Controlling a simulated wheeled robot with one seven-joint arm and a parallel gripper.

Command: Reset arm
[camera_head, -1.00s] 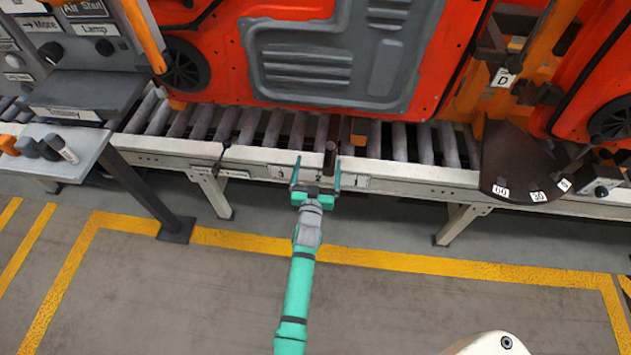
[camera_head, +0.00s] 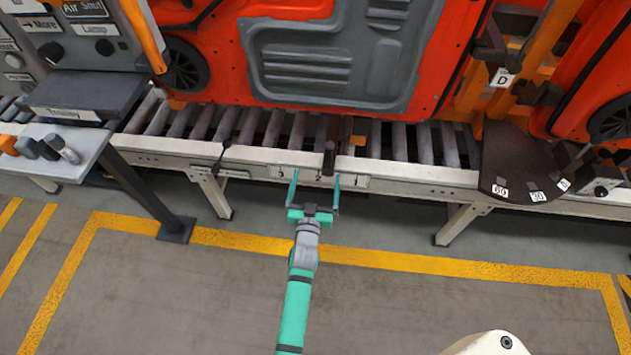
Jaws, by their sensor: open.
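My gripper (camera_head: 315,182), teal with two thin fingers, is open and points toward the front rail of the roller conveyor (camera_head: 410,170). Nothing shows between its fingers. My teal and grey arm reaches up to it from the bottom of the picture, over the floor. A dark upright lever (camera_head: 330,158) stands at the rail just beyond the fingers, near the right one. The fingertips appear close to the rail face; I cannot tell whether they touch it.
An orange door with a grey panel (camera_head: 330,60) stands behind the rollers. A dark dial plate (camera_head: 520,165) with number labels juts out at right. A grey side table (camera_head: 60,165) with several knobs is at left.

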